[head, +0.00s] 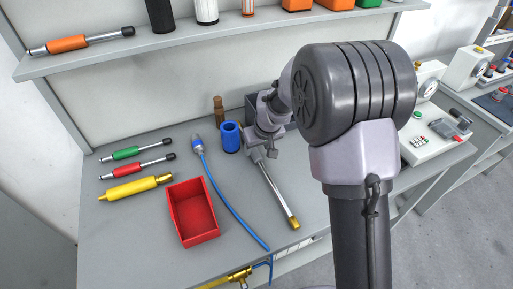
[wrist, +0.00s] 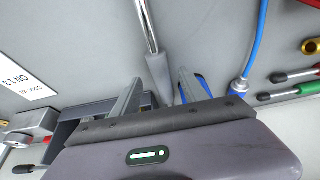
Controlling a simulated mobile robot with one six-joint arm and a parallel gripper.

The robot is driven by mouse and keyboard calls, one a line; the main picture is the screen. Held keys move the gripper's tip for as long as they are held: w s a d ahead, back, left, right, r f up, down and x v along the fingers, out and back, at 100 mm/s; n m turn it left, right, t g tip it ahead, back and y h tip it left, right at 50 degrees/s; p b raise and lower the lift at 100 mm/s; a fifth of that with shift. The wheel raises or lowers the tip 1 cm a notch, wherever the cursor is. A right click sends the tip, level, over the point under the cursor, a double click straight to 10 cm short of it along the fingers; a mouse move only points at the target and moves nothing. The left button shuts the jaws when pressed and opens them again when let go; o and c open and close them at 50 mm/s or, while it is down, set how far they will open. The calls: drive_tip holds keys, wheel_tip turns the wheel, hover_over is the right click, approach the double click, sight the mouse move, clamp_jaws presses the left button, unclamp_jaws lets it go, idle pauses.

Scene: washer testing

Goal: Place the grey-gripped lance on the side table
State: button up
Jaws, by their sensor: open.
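The grey-gripped lance (head: 276,188) lies on the grey workbench, its brass tip toward the front edge. My gripper (head: 264,146) is low over its grey handle end at the back. In the wrist view the lance's grey grip (wrist: 159,76) lies between the two spread fingers of my gripper (wrist: 160,82), which is open. The grip's rear end is hidden by the gripper body. Whether the fingers touch the grip cannot be told. Which surface is the side table is not clear from these views.
A blue cup (head: 230,137), a blue hose (head: 222,187) and a red bin (head: 193,211) are left of the lance. Green, red and yellow tools (head: 135,187) lie farther left. A shelf (head: 190,38) runs above. A gauge unit (head: 428,140) stands at right.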

sight(263, 165)
drive_tip(key=s+d+r+m+p, duration=0.1)
drive_tip(key=s+r, duration=0.4)
drive_tip(key=r, duration=0.4)
drive_tip(key=s+d+r+m+p, duration=0.1)
drive_tip(key=s+d+r, duration=0.1)
drive_tip(key=s+r, duration=0.45)
drive_tip(key=s+r+m, duration=0.3)
drive_tip(key=s, duration=0.7)
drive_tip(key=s+d+r+m+t, duration=0.1)
drive_tip(key=s+r+m, duration=0.2)
drive_tip(key=s, duration=0.8)
drive_tip(key=shift+r+y, duration=0.3)
drive_tip(key=shift+r, duration=0.35)
drive_tip(key=shift+s, duration=0.15)
